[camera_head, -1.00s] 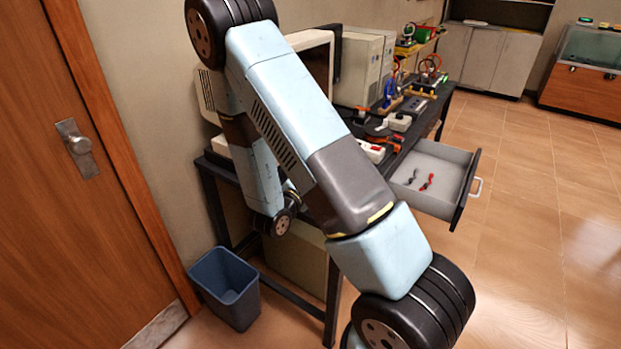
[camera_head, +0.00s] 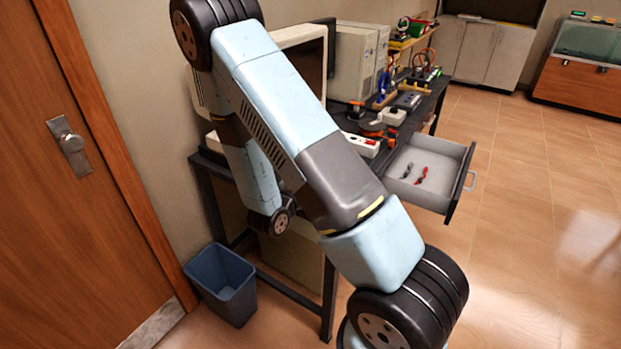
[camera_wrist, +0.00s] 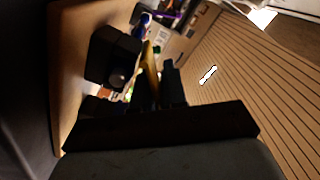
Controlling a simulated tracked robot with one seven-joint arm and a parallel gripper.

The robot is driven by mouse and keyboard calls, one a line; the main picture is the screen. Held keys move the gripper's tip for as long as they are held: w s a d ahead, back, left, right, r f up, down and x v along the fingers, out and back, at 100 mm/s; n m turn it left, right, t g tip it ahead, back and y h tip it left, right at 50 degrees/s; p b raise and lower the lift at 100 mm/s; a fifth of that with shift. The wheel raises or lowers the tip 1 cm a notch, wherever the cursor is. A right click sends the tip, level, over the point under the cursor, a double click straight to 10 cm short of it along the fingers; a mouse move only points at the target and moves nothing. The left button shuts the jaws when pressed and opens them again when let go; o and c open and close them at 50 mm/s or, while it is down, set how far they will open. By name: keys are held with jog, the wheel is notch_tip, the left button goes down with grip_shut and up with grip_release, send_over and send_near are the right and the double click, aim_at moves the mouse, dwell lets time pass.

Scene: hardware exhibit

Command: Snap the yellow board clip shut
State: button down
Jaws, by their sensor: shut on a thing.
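In the wrist view my gripper (camera_wrist: 160,82) shows as two dark fingers close together. A narrow yellow piece, which looks like the yellow board clip (camera_wrist: 150,62), stands between them and is gripped. The picture is dark, so I cannot tell how far the clip is closed. In the head view my own arm crosses the middle of the picture, and I cannot make out the gripper or clip.
The dark workbench (camera_head: 312,297) carries a power strip (camera_head: 361,144), computer towers (camera_head: 352,62) and small tools. Its grey drawer (camera_head: 441,187) is open, with small red and dark items inside. A blue bin (camera_head: 222,283) stands beside the bench. Floor to the right is clear.

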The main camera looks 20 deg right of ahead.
jog(key=c, duration=1.2)
grip_release()
jog(key=v, duration=1.3)
jog(key=shift+s+a, duration=0.25)
jog(key=shift+a, duration=0.05)
